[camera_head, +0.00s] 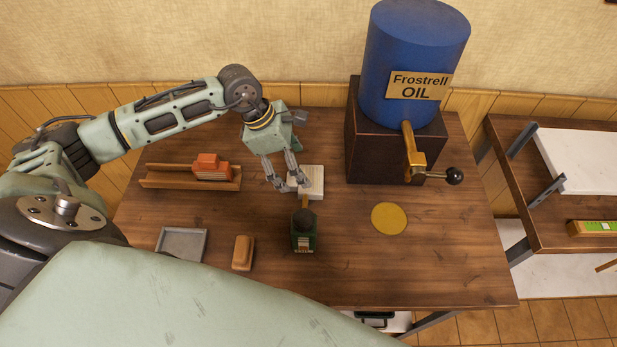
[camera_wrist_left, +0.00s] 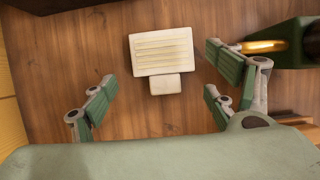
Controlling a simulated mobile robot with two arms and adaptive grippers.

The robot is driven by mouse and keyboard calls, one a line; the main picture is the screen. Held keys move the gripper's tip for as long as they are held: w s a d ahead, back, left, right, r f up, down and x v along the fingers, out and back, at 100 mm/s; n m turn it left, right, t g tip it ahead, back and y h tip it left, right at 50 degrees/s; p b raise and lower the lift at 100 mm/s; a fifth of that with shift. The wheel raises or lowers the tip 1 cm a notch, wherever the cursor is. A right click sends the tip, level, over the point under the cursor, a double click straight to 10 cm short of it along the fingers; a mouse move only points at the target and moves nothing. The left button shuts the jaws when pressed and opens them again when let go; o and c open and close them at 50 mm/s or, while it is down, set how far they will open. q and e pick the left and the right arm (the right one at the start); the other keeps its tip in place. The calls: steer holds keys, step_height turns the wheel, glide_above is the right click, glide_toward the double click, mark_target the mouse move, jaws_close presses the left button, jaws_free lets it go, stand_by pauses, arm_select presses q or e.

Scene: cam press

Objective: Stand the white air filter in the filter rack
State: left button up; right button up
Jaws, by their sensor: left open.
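The white air filter (camera_head: 314,182) lies flat on the wooden table, its ribbed face up; the wrist view shows its ribbed block (camera_wrist_left: 162,52) and a smaller tab. The filter rack looks to be the long wooden trough (camera_head: 160,183) at the table's left, with orange-red filters (camera_head: 211,168) standing in it. My left gripper (camera_head: 291,185) is open and empty, pointing down just left of the filter in the head view. In the left wrist view my left gripper (camera_wrist_left: 160,92) has its fingers wide apart, with the filter ahead between them. My right gripper is not in view.
A blue oil drum (camera_head: 410,60) on a dark box stands behind right. A yellow disc (camera_head: 389,218), grey tray (camera_head: 182,258) and tan block (camera_head: 243,252) lie on the table.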

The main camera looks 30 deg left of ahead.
mark_target(315, 174)
arm_select(q)
steer(key=p+x, duration=0.1)
steer(key=x, duration=0.1)
steer(key=p+x, duration=0.1)
steer(key=x, duration=0.1)
steer(key=shift+d+f, duration=0.15)
steer(key=shift+d, duration=0.3)
steer(key=shift+f, duration=0.3)
steer(key=shift+c, duration=0.3)
steer(key=c, duration=1)
